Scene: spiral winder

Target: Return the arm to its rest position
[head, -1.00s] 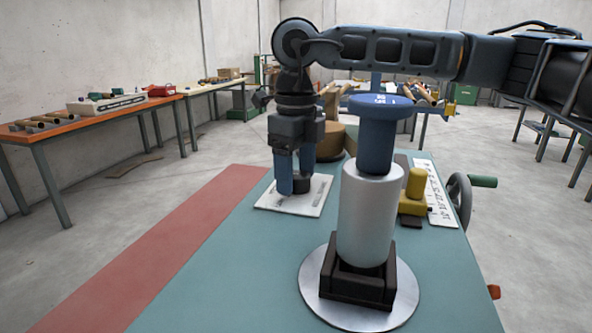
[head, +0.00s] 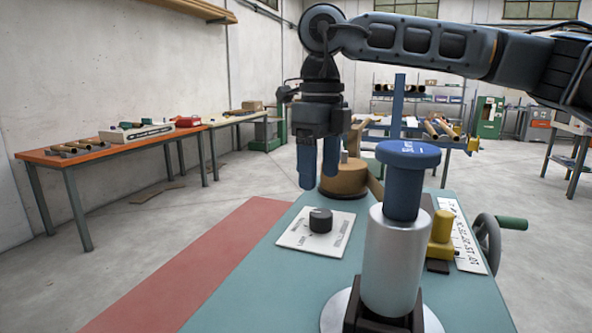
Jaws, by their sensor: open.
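My gripper (head: 318,182) points down with its two blue fingers apart, open and empty. In the head view it hangs above the teal table (head: 260,275), near the white panel (head: 315,231) with the black knob (head: 320,220). The fingertips are higher than the knob and apart from it. My arm reaches in from the upper right, with its elbow at the top centre.
A silver cylinder (head: 393,265) with a blue cap (head: 408,160) stands in front, right of my gripper. A brown round part (head: 345,180) is behind the fingers. A yellow block (head: 441,235) and handwheel (head: 488,240) are right. A red strip (head: 200,270) runs left.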

